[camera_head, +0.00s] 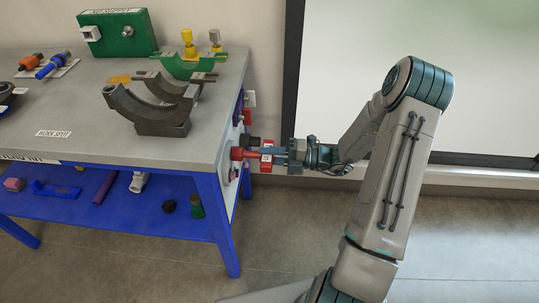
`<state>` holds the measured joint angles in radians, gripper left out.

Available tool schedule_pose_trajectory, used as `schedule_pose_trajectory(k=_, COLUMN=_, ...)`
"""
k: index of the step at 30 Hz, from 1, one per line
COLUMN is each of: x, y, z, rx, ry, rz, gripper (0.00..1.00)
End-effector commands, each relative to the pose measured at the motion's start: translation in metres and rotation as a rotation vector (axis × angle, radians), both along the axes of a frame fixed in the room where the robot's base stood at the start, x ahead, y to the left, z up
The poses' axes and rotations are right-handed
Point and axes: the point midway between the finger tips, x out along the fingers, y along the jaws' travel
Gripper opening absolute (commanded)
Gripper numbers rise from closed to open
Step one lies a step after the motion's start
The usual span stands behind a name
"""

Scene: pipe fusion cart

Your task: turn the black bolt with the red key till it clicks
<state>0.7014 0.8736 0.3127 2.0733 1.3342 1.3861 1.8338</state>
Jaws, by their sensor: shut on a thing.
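The red key (239,153) is at the right end panel of the cart, held level. My gripper (268,153) is shut on it, coming from the right. A black round part (248,140) sticks out just above the key at the same panel; it may be the black bolt. Whether the key sits on a bolt is too small to tell, and its far end meets the panel out of clear sight.
The grey-topped cart (150,150) carries dark curved clamps (160,112), a green box (118,34) and a yellow-topped green saddle (188,62). Its blue lower shelf (130,205) holds several small parts. Floor right of the cart is clear below my arm.

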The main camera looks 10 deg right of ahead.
Motion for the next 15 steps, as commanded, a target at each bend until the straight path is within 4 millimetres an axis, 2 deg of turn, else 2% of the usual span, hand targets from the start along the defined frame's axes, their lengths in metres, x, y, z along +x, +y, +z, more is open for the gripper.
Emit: schedule_pose_trajectory(k=15, x=0.0014, y=0.0041, z=0.0013, rx=0.001, ry=-0.001, rz=0.001, gripper=0.0)
